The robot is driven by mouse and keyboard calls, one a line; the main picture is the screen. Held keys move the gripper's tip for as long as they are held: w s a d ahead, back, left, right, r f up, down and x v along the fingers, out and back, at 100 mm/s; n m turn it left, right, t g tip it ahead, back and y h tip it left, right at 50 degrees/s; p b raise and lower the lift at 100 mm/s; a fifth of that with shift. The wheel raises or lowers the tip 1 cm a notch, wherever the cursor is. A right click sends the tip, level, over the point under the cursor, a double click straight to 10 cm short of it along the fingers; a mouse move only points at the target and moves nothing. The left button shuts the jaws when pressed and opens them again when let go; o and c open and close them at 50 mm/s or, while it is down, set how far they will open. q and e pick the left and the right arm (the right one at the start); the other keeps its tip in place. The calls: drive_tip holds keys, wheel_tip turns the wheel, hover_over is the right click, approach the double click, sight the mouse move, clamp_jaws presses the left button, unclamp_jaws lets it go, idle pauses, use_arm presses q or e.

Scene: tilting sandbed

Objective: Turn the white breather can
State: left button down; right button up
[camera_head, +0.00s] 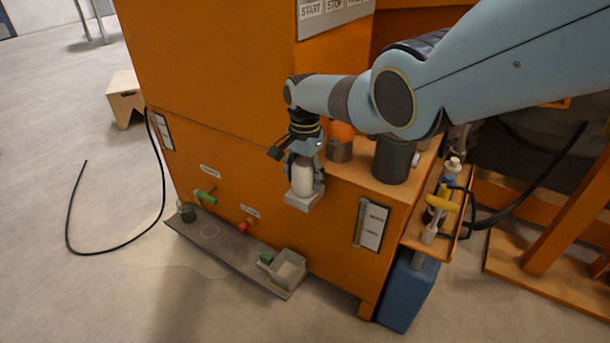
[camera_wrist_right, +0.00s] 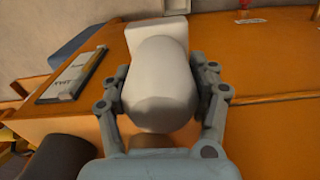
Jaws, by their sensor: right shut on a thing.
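The white breather can (camera_head: 303,178) sits at a small pale block on the front of the orange machine. In the right wrist view the can (camera_wrist_right: 160,80) fills the middle, with a finger against each side. My right gripper (camera_head: 304,160) comes down on the can from above and is shut on it. In the right wrist view the right gripper (camera_wrist_right: 162,105) hides little of the can. The pale block (camera_wrist_right: 155,30) shows beyond the can. My left gripper is not in view.
A ledge (camera_head: 378,190) beside the can holds a dark cylinder (camera_head: 394,160) and a metal cup with an orange ball (camera_head: 341,145). Below are a grey shelf (camera_head: 225,240) with a clear bin (camera_head: 288,268), a green-handled valve (camera_head: 205,196) and a red knob (camera_head: 244,226). A side tray (camera_head: 430,238) holds bottles.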

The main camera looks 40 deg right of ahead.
drive_tip(key=n, duration=0.4)
drive_tip(key=shift+n, duration=2.2)
drive_tip(key=o, duration=0.9)
drive_tip(key=shift+c, duration=0.2)
drive_tip(key=shift+w+r, duration=0.15)
drive_tip(key=shift+r, duration=0.3)
wheel_tip(320, 180, up, 11)
drive_tip(key=shift+r, duration=0.1)
